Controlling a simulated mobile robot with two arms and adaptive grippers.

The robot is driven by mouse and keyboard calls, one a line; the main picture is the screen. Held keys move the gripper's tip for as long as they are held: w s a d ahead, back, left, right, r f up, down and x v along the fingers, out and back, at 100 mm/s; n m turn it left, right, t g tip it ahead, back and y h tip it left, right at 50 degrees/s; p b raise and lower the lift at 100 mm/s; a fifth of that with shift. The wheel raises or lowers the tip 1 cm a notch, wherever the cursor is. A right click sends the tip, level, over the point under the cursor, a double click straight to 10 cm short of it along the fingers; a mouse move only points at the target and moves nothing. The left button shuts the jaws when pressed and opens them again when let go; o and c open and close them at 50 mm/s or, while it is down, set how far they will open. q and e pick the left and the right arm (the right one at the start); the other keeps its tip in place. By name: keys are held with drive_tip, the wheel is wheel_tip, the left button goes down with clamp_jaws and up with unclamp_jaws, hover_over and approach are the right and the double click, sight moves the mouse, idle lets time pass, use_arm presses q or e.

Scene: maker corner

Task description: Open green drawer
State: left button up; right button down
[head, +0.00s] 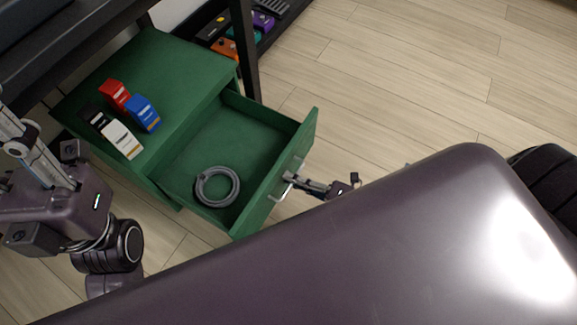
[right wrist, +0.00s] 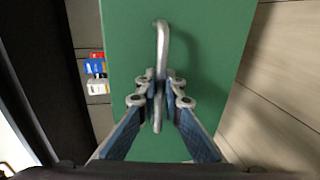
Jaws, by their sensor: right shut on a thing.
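The green drawer (head: 308,135) stands pulled well out of its green cabinet (head: 170,62), and its open inside shows in the head view. A metal bar handle (head: 287,178) is on its front. My right gripper (head: 296,180) is at this handle. In the right wrist view its fingers (right wrist: 159,88) are shut around the lower part of the upright-looking handle (right wrist: 161,40), against the green drawer front (right wrist: 215,50). My left gripper (head: 35,150) is at the left edge of the head view, apart from the cabinet; its fingertips are not clear.
A grey coil (head: 217,200) lies in the drawer. Red (head: 114,94), blue (head: 142,112), black and white boxes stand on the cabinet top. A dark table leg (head: 244,50) rises behind the drawer. A shelf with colored pedals is at the back. The wooden floor (head: 400,80) beyond is clear.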

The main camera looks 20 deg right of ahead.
drive_tip(key=c, duration=2.3)
unclamp_jaws()
drive_tip(key=shift+c, duration=0.2)
drive_tip(key=v, duration=1.2)
